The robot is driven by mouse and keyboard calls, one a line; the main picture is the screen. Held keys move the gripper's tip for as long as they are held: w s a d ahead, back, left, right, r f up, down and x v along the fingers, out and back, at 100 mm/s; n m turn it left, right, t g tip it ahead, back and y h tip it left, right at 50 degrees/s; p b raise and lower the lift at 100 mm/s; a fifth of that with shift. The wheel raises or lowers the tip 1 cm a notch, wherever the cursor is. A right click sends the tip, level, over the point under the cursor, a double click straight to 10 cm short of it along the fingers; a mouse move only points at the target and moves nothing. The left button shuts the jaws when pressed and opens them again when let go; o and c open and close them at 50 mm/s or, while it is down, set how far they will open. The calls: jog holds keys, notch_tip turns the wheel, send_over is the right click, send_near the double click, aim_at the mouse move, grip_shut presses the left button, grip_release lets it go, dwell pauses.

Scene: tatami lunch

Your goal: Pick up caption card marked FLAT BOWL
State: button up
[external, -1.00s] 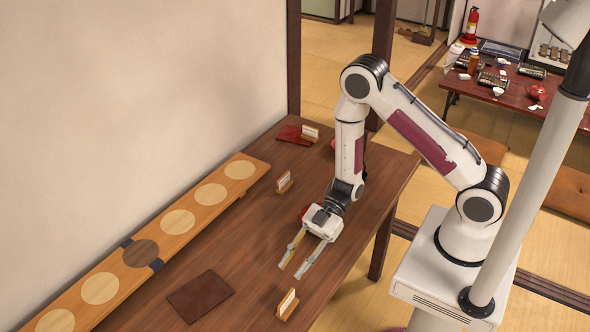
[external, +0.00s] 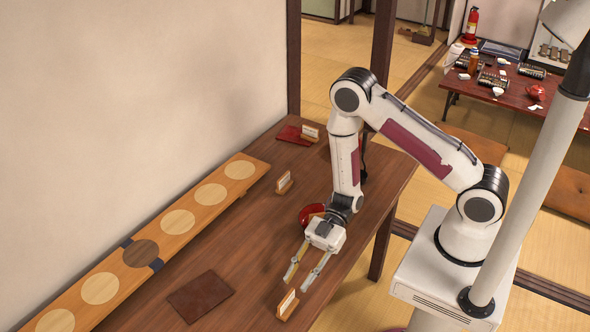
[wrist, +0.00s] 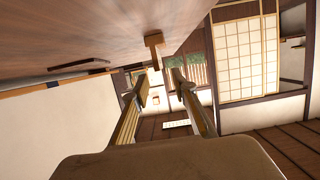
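Three small caption cards in wooden stands are on the brown table (external: 255,235) in the external view: a near card (external: 287,302), a middle card (external: 284,182) and a far card (external: 309,132). Their writing is too small to read, so I cannot tell which says FLAT BOWL. My gripper (external: 297,283) is open, low over the table, its fingers pointing toward the near card and close to it. In the wrist view, a wooden stand (wrist: 154,46) shows just ahead of my open fingertips (wrist: 159,80), with nothing between them.
A red bowl (external: 311,212) sits behind my gripper. A dark red mat (external: 200,296) lies left of the near card, and a red cloth (external: 290,134) lies beside the far card. A long wooden board (external: 210,222) with round discs runs along the wall. The table's middle is clear.

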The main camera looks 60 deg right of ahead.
aim_at(288, 296)
jog(key=shift+a+f, duration=0.2)
jog(key=shift+a, duration=0.45)
jog(key=shift+a, duration=0.1)
jog(key=shift+x, duration=2.5)
jog(key=shift+f, duration=0.1)
grip_shut()
